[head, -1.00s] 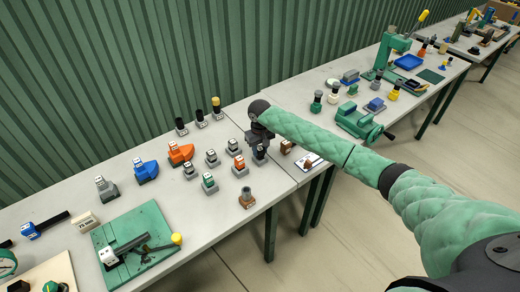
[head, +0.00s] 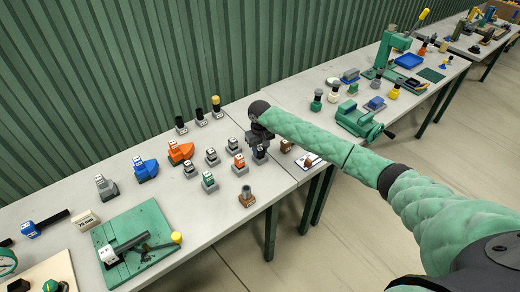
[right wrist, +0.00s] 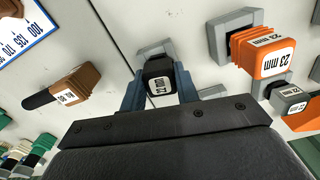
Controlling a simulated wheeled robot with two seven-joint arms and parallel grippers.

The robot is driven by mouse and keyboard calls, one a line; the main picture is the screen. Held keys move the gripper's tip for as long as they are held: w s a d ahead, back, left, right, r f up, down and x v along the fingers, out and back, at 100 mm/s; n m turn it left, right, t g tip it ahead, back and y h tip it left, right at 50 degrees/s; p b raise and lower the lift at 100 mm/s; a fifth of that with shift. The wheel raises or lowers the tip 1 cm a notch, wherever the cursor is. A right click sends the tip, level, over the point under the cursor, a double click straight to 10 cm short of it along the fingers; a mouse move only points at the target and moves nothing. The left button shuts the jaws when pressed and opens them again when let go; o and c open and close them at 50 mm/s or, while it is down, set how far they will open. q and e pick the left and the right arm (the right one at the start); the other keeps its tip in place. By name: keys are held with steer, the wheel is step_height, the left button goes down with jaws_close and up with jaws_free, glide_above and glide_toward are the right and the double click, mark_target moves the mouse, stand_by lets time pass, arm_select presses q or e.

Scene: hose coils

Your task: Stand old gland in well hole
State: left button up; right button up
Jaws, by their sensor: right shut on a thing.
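My right gripper (head: 262,140) is over the near right end of the first bench. In the right wrist view its two fingers (right wrist: 160,92) are shut on a black gland (right wrist: 160,78) with a white label that I cannot read fully. A grey block (right wrist: 151,50) lies directly at the gland's far side. It also shows under the gripper in the head view (head: 260,158). The gland's lower end is hidden, so I cannot tell how deep it sits in the block's hole. My left gripper is not in view.
An orange gland (right wrist: 264,50) marked 23 mm stands in a grey block close beside the gripper. A brown piece (right wrist: 76,84) lies on the other side, near a printed card (right wrist: 35,35). Several other blocks and a green mat (head: 158,225) occupy the bench.

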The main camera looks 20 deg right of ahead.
steer(key=shift+f, duration=0.1)
steer(key=o, duration=1.2)
steer(key=shift+r, duration=4)
